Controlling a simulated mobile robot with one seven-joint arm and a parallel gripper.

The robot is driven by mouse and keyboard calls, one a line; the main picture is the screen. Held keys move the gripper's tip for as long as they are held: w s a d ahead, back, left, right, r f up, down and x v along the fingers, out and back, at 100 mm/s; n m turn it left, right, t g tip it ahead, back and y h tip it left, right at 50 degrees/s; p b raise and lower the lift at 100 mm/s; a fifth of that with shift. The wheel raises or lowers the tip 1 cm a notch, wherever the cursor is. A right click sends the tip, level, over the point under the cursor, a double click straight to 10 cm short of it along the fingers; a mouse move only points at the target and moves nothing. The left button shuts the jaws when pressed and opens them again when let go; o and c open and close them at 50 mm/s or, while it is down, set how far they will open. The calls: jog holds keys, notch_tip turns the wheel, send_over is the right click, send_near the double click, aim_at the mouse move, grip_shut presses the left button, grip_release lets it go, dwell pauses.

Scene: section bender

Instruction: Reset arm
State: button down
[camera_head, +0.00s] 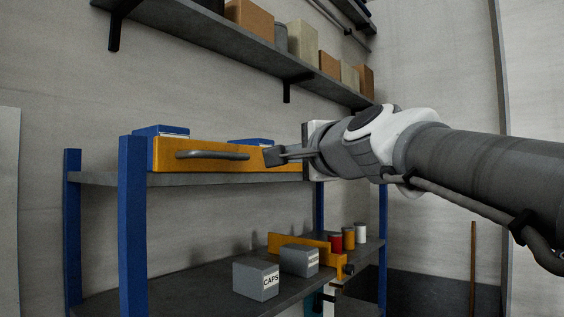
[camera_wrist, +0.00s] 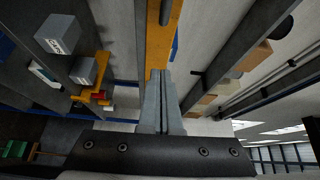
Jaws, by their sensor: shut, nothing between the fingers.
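My gripper (camera_head: 274,155) reaches in from the right in the head view, in front of the right part of an orange drawer or bin front (camera_head: 227,162) with a dark bar handle (camera_head: 212,155). In the wrist view my gripper (camera_wrist: 161,75) shows its two fingers pressed together with nothing between them. The orange front (camera_wrist: 159,40) and the end of the handle (camera_wrist: 166,12) lie beyond the fingertips. I cannot tell whether the fingertips touch the orange front. The handle is clear of the fingers in the head view.
The orange front sits on the upper level of a blue-post rack (camera_head: 132,230). A grey CAPS box (camera_head: 256,279), another grey box (camera_head: 299,260) and several small cans (camera_head: 348,238) stand on the lower shelf (camera_head: 190,296). A wall shelf (camera_head: 215,38) with boxes hangs above.

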jog(key=shift+v, duration=1.55)
jog(key=s+d+f+n+g+h, duration=0.2)
jog(key=s+f, duration=0.5)
jog(key=f, duration=0.6)
jog(key=s+d+f+n+g+h, duration=0.2)
jog(key=s+d+f+n+g, duration=0.3)
jog(key=f, duration=0.9)
jog(key=s+d+f+n+g+h, duration=0.2)
jog(key=s+d+f+n+g, duration=0.2)
jog(key=s+f, duration=0.5)
notch_tip(320, 180, down, 5)
jog(key=shift+f+n+h, duration=0.1)
jog(key=shift+n+h, duration=0.3)
jog(key=shift+n, duration=0.7)
jog(key=shift+d, duration=0.1)
